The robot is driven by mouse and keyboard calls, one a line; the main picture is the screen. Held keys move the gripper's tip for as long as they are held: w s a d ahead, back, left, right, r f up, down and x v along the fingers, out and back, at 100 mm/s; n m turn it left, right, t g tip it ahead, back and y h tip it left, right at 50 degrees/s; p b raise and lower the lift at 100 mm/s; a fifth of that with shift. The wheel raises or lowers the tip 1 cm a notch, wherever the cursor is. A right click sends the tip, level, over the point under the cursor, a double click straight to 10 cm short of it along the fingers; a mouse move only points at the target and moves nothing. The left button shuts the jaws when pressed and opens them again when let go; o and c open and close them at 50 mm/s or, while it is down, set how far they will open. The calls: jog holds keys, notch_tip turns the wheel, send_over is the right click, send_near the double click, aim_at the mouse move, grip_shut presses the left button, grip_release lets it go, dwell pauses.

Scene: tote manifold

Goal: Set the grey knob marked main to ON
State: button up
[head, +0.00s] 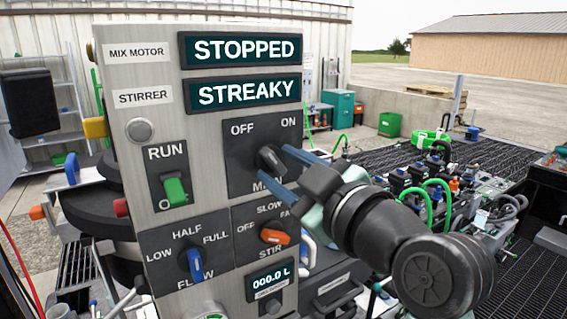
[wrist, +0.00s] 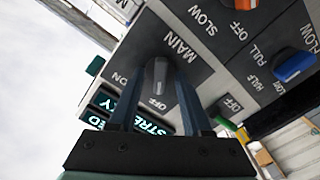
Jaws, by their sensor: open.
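The grey main knob (head: 269,158) sits on a dark plate (head: 240,140) marked OFF at upper left, ON at upper right and MAIN below. In the wrist view the knob (wrist: 159,74) is elongated, and its end points toward the OFF label. My gripper (head: 274,168) is open at the plate, with one blue finger above right of the knob and one below it. In the wrist view the fingers (wrist: 156,88) straddle the knob with gaps on both sides. In the head view the lower finger partly hides the MAIN label.
The panel also holds a green RUN switch (head: 175,191), a blue FLOW knob (head: 195,264) and an orange STIR knob (head: 274,236) close below my gripper. Displays read STOPPED (head: 241,49) and STREAKY (head: 243,93). Hoses and valves (head: 445,195) stand at right.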

grip_shut()
jog(key=shift+m, duration=0.3)
jog(key=m, duration=0.2)
jog(key=shift+m, duration=0.4)
jog(key=m, duration=0.3)
jog(key=shift+r+m+p, duration=0.1)
jog(key=shift+m+p, duration=0.2)
jog(key=shift+p, duration=0.1)
jog(key=m+p, duration=0.1)
jog(key=m, duration=0.2)
jog(key=shift+a+m+p, duration=0.1)
jog(key=shift+m+p, duration=0.65)
jog(key=shift+m, duration=1.15)
